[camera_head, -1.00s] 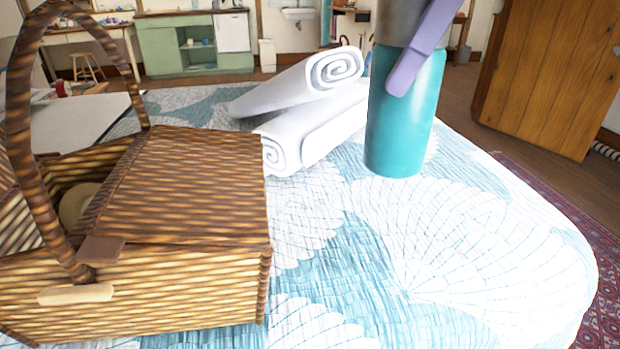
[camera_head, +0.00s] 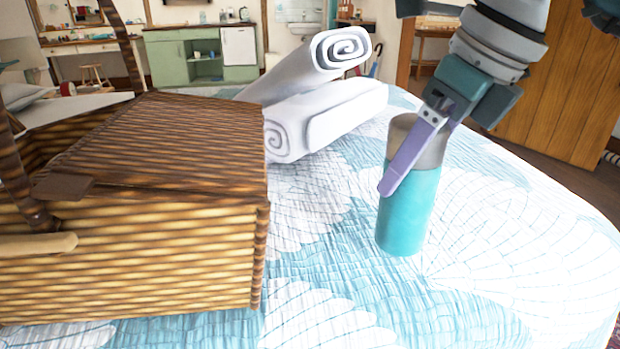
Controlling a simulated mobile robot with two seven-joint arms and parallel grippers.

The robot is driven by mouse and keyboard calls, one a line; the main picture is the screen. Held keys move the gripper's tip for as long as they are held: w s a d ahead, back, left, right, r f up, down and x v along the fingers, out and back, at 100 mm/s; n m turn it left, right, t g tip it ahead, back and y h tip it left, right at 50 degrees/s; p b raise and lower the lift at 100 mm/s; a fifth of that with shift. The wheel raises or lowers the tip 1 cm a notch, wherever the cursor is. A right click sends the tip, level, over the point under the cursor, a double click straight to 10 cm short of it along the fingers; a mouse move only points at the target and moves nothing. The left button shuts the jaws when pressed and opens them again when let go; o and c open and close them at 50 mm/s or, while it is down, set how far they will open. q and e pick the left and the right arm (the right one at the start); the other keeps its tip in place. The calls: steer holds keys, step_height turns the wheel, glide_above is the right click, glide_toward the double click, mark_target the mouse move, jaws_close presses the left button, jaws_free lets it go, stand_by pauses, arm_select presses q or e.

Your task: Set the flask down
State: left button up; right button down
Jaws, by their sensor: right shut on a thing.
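The flask (camera_head: 408,212) is a teal cylinder with a grey upper part. It is upright at the right of the head view, and its base appears to be at the patterned bed cover (camera_head: 330,290). I cannot tell for sure whether it bears on the cover. My right gripper (camera_head: 402,165) comes from the upper right and is shut on the flask's upper half. One purple finger lies across its near side; the other finger is hidden behind the flask. My left gripper is not in view.
A wicker basket (camera_head: 160,255) with a tall handle stands at the left. Rolled white towels (camera_head: 325,115) lie behind, between basket and flask. The cover is clear in front of the flask and to its right.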

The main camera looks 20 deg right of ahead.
mark_target(405, 202)
step_height(405, 202, down, 5)
steer(key=shift+f+b, duration=0.2)
steer(key=shift+b, duration=0.4)
steer(key=shift+r, duration=0.1)
jaws_free()
